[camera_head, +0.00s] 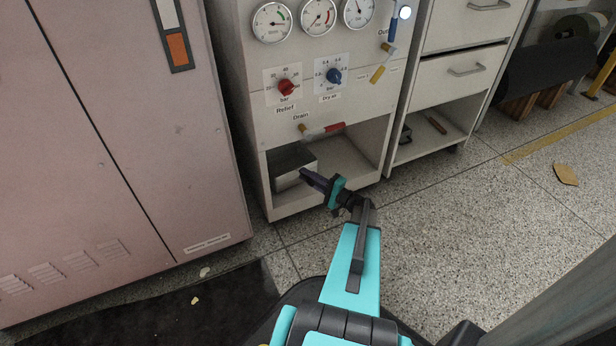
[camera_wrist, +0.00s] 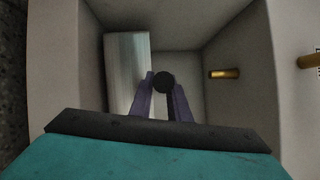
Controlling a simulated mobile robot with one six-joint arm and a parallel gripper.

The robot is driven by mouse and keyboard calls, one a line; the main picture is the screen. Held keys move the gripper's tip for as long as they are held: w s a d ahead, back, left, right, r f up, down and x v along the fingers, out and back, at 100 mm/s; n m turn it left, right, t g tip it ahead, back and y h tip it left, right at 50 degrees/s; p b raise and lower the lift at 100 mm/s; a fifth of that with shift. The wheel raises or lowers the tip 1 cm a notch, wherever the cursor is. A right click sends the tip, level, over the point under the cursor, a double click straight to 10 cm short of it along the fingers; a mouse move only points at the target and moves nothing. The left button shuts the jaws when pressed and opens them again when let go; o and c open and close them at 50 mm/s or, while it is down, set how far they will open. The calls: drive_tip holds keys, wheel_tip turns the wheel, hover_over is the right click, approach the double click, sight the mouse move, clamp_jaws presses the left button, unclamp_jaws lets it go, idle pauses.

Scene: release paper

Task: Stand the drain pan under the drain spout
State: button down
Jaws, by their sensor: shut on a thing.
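The drain pan (camera_head: 291,167) is a pale grey box with a darker top, in the left part of the open lower compartment of the gauge cabinet. In the wrist view the pan (camera_wrist: 127,75) lies left of the fingers. My gripper (camera_head: 305,174) reaches to the pan's front right. In the wrist view my gripper (camera_wrist: 162,85) is shut, with a dark round knob (camera_wrist: 164,82) between its fingertips at the pan's edge; the join is hidden. The brass drain spout (camera_wrist: 224,73) sticks into the compartment, right of the pan in that rolled view.
The red-handled drain valve (camera_head: 324,130) is on the panel above the compartment. The compartment's right part (camera_head: 350,165) is bare. A pink cabinet (camera_head: 130,120) stands at the left and a drawer unit (camera_head: 460,70) at the right. The floor in front is mostly clear.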

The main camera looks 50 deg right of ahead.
drive_tip(key=shift+f, duration=0.3)
drive_tip(key=c, duration=1.6)
unclamp_jaws()
drive_tip(key=shift+f, duration=0.3)
drive_tip(key=s+p, duration=0.1)
drive_tip(key=s, duration=0.3)
drive_tip(key=s+d+p, duration=0.1)
drive_tip(key=s, duration=0.4)
drive_tip(key=s+p, duration=0.2)
drive_tip(key=s, duration=0.2)
drive_tip(key=shift+s+d+f, duration=0.3)
drive_tip(key=shift+s+f, duration=0.05)
drive_tip(key=shift+s, duration=0.05)
drive_tip(key=shift+w+a, duration=0.1)
